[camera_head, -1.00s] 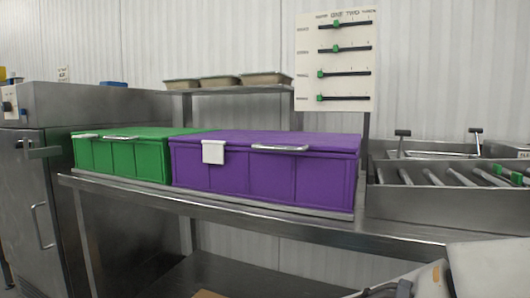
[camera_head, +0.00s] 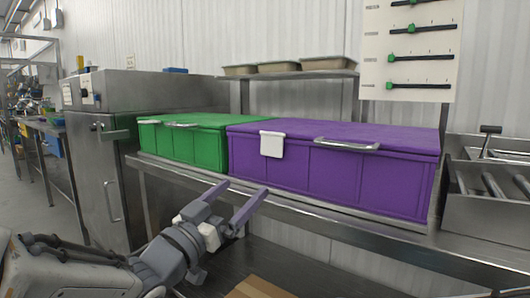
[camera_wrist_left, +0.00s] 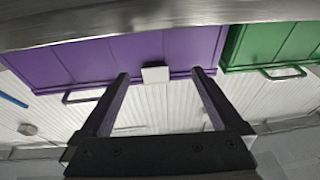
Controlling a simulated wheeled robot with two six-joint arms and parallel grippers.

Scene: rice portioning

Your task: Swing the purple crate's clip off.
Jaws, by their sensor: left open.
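The purple crate (camera_head: 330,175) stands lidded on the steel shelf. Its white clip (camera_head: 272,144) hangs over the upper front edge, left of a metal handle (camera_head: 346,144). My left gripper (camera_head: 242,190) is open and empty, below and in front of the crate, with its fingers pointing up toward it. In the left wrist view the purple crate (camera_wrist_left: 120,58) appears upside down, and the clip (camera_wrist_left: 155,74) lies between the spread fingers in the picture, apart from them. My right gripper is not in view.
A green crate (camera_head: 182,144) stands directly left of the purple one. The shelf's front edge (camera_head: 290,207) runs below both crates. A steel cabinet (camera_head: 100,150) is at left, a steel tray (camera_head: 490,200) with rods at right. A slider board (camera_head: 412,50) hangs behind.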

